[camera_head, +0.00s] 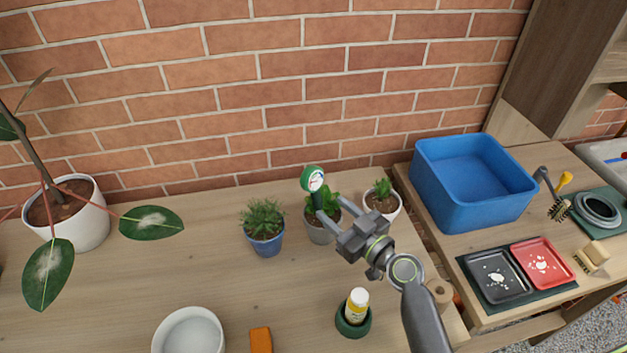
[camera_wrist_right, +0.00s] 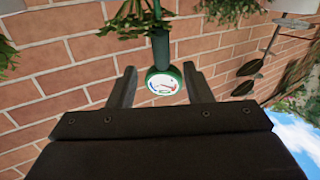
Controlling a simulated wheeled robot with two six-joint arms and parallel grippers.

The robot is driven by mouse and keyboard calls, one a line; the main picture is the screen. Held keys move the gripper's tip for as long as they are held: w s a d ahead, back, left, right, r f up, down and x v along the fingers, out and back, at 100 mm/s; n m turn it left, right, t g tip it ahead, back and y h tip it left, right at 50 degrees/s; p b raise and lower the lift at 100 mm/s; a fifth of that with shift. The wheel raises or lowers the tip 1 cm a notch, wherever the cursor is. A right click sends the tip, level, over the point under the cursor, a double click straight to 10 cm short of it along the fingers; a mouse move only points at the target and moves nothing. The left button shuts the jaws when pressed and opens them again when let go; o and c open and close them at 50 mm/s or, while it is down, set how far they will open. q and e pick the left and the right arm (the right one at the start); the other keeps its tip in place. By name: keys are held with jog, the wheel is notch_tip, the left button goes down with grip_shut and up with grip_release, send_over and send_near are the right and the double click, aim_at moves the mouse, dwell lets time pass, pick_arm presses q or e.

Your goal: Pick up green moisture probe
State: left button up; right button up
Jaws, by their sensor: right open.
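The green moisture probe (camera_head: 313,180) stands upright in a small grey pot (camera_head: 320,234) with a green plant, near the brick wall. Its round white dial faces me. My right gripper (camera_head: 333,211) is open, its fingers pointing at the probe from the right and front. In the right wrist view the probe (camera_wrist_right: 161,83) shows between the two open fingers (camera_wrist_right: 160,78), with a gap on each side. I cannot tell how far past the probe the fingertips reach. My left gripper is not in view.
A blue pot (camera_head: 265,243) stands left of the grey pot, and a white pot (camera_head: 383,208) stands right of it. A yellow-and-white bottle (camera_head: 356,306) stands in front. A white bowl (camera_head: 189,331) and orange block (camera_head: 261,341) are at the front. A blue bin (camera_head: 478,211) is at right.

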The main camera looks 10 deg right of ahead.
aim_at(319, 199)
jog(key=shift+p+x, duration=1.25)
jog(key=shift+x, duration=1.75)
jog(key=shift+w+a, duration=0.25)
jog(key=shift+w, duration=0.05)
grip_shut()
